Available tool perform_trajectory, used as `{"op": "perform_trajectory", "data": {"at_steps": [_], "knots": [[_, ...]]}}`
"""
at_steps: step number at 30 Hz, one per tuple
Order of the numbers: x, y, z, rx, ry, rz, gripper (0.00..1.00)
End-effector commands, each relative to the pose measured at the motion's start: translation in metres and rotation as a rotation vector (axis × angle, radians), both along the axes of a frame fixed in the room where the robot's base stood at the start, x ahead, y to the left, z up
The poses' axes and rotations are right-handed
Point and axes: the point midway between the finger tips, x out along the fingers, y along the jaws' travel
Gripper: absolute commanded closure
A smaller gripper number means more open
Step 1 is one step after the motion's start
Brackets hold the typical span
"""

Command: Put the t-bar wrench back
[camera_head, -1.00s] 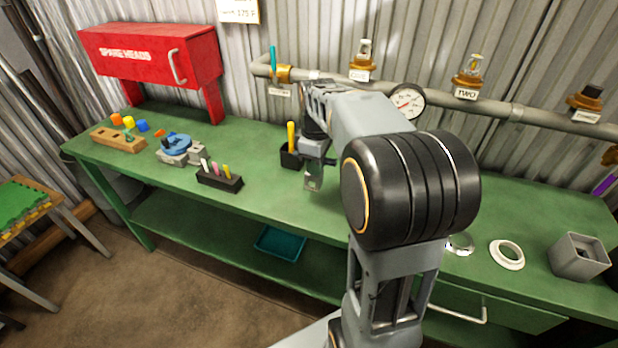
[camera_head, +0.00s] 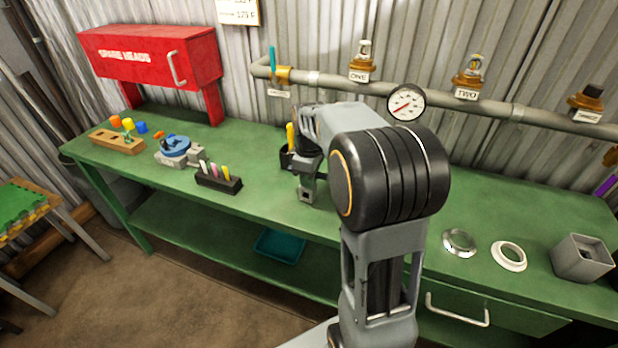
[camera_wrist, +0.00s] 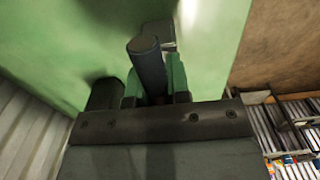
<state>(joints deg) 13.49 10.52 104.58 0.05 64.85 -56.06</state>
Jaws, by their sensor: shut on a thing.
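My gripper (camera_head: 306,190) is low over the middle of the green bench, just in front of a black holder (camera_head: 286,159) with a yellow handle standing in it. In the wrist view, my gripper (camera_wrist: 155,85) is shut on a dark grey round bar, which I take for the t-bar wrench (camera_wrist: 148,62). One rounded end of the bar points up in that picture. The rest of the wrench is hidden by my gripper, and I cannot tell whether it touches the bench. In the head view the wrench is hidden by my arm.
A black marker block (camera_head: 218,181), a blue vise-like tool (camera_head: 176,148) and a wooden peg block (camera_head: 117,140) stand to the left. A metal ring (camera_head: 459,243), a white ring (camera_head: 508,256) and a grey square box (camera_head: 580,259) are right. The pipe (camera_head: 420,97) with gauge runs behind.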

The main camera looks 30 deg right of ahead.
Motion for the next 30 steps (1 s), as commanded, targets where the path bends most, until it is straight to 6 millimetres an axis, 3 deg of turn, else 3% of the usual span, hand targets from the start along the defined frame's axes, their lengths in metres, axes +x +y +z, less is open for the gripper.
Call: {"op": "perform_trajectory", "data": {"at_steps": [3, 4, 12, 22, 30], "knots": [[0.0, 0.0, -0.003, 0.0, 0.0, 0.0, 1.0], [0.0, 0.0, -0.003, 0.0, 0.0, 0.0, 0.81], [0.0, 0.0, -0.003, 0.0, 0.0, 0.0, 0.58], [0.0, 0.0, 0.006, -0.001, -0.001, 0.0, 0.58], [0.0, 0.0, 0.055, -0.001, -0.004, 0.0, 0.58]]}}
